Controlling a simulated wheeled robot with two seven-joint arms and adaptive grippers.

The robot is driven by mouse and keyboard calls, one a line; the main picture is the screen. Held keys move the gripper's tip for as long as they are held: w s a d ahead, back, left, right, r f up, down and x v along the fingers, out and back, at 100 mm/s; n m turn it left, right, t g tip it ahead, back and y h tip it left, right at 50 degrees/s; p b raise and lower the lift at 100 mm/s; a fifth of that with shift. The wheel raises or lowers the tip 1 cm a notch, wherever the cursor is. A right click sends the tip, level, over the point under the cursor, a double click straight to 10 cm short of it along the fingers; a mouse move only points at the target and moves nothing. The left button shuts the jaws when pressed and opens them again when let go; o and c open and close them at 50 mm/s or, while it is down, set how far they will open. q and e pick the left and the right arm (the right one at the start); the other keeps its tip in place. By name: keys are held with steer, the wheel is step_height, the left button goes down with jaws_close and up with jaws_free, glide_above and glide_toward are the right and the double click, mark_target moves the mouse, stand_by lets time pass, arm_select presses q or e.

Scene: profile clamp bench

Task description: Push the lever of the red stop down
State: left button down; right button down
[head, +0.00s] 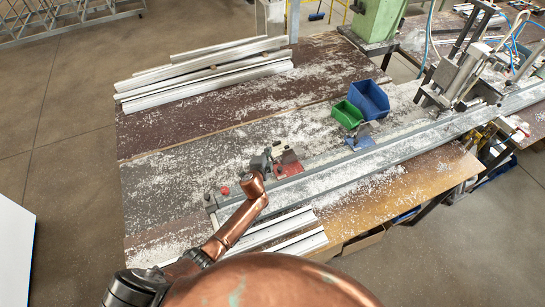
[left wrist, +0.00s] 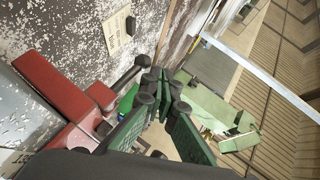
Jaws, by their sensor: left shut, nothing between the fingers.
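The red stop (head: 290,163) sits on the long metal rail near the middle of the bench. In the left wrist view the red stop (left wrist: 62,88) fills the left side. A grey rod with a dark knob (left wrist: 142,61), which looks like its lever, rises beside the red body. My left gripper (head: 266,161) is just left of the stop. In the left wrist view the left gripper (left wrist: 162,82) is shut and empty, with its fingertips close to the knob. I cannot tell whether they touch. My right gripper is not in view.
A blue stop (head: 360,139) sits farther along the rail (head: 395,148). A green bin (head: 347,114) and a blue bin (head: 370,100) stand behind it. Metal profiles (head: 205,70) lie at the back left, others at the front. Chips cover much of the bench.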

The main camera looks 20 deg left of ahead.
arm_select(q)
steer(key=shift+r, duration=0.1)
stand_by(0.3)
step_height(320, 180, up, 4)
steer(key=p, duration=0.4)
glide_above(272, 158)
steer(key=shift+w+a+r, duration=0.1)
steer(key=s+a+r, duration=0.2)
steer(key=s+r, duration=0.4)
steer(key=shift+s+r, duration=0.15)
steer(key=shift+s, duration=0.15)
